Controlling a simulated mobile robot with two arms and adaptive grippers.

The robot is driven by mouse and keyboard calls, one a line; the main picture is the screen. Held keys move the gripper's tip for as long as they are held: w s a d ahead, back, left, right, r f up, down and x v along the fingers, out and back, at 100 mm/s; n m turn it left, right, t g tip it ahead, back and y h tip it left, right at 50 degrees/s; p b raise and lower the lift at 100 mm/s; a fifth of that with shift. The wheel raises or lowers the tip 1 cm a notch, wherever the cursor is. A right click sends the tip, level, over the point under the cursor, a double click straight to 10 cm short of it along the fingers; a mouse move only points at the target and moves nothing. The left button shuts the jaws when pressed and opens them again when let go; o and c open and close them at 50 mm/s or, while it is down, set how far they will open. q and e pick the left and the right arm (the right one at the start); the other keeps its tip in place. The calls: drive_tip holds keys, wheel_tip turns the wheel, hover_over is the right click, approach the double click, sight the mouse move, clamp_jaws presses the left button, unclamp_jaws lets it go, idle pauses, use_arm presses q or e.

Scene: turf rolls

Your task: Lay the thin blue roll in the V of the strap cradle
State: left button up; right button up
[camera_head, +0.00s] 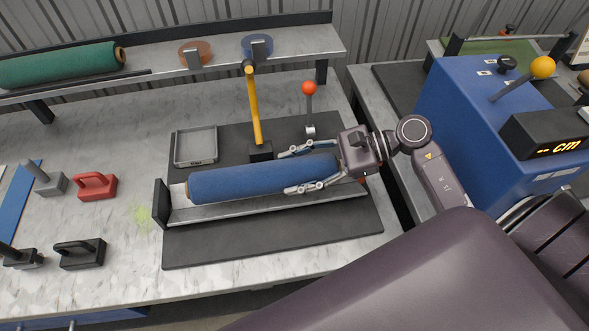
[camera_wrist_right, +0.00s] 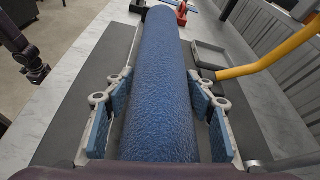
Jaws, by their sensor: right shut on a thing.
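The blue roll (camera_head: 245,178) lies lengthwise along a pale metal trough (camera_head: 265,209) with a black end plate (camera_head: 160,203), which I take for the strap cradle. My right gripper (camera_head: 288,173) is shut on the roll's right part, one finger on each side. In the right wrist view the roll (camera_wrist_right: 160,75) runs away from me between the blue finger pads (camera_wrist_right: 160,115). Whether the roll touches the trough bottom or sits just above it, I cannot tell. The roll hides most of the trough's inside.
A yellow-handled lever (camera_head: 254,110) and a red-knobbed lever (camera_head: 309,100) stand behind the roll. A grey tray (camera_head: 196,161) is behind left. Red (camera_head: 96,186) and black (camera_head: 80,253) tools lie left. A green roll (camera_head: 60,66) is on the shelf; a blue machine (camera_head: 460,115) is at right.

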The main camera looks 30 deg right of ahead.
drive_tip(key=o, duration=1.6)
drive_tip(key=shift+r, duration=0.1)
use_arm(q)
drive_tip(key=shift+a, duration=0.25)
drive_tip(key=shift+s+a, duration=0.1)
use_arm(e)
wheel_tip(320, 180, up, 10)
use_arm(q)
drive_tip(key=shift+r, duration=0.15)
use_arm(e)
drive_tip(key=shift+r, duration=0.1)
